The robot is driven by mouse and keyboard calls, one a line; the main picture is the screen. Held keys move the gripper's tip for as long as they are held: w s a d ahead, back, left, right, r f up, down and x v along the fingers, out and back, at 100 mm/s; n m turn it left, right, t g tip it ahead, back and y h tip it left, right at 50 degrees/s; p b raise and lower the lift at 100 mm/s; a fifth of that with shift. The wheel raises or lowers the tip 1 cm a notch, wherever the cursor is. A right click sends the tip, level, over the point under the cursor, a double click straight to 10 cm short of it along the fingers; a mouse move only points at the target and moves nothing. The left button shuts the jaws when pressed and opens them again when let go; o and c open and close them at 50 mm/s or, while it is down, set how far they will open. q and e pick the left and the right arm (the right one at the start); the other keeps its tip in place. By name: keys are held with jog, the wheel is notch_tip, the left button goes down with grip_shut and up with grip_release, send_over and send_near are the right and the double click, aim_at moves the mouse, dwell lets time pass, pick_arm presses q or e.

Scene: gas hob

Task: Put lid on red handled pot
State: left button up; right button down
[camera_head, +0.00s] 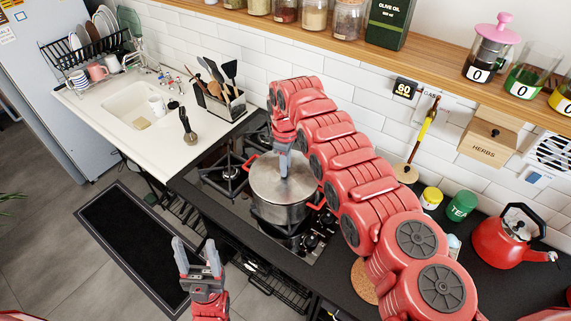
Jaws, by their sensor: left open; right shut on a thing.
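A steel pot (284,213) with red handles stands on the gas hob. A round metal lid (270,180) lies over the pot's mouth; I cannot tell if it is fully seated. My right gripper (284,170) reaches down from above and is shut at the middle of the lid, where the knob is hidden by the fingers. My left gripper (197,258) is open and empty, low in front of the counter, to the left of and below the pot.
An empty burner (226,172) is left of the pot. A utensil holder (218,102) stands behind it, near the sink (138,108). A red kettle (500,240) and a green tea tin (461,205) stand at right. My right arm covers much of the counter behind the pot.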

jog(key=shift+f+b, duration=0.2)
jog(key=shift+b, duration=0.95)
dwell(1.2)
dwell(0.3)
jog(key=c, duration=0.6)
grip_release()
jog(key=shift+o, duration=0.4)
jog(key=o, duration=0.4)
jog(key=shift+r, duration=0.1)
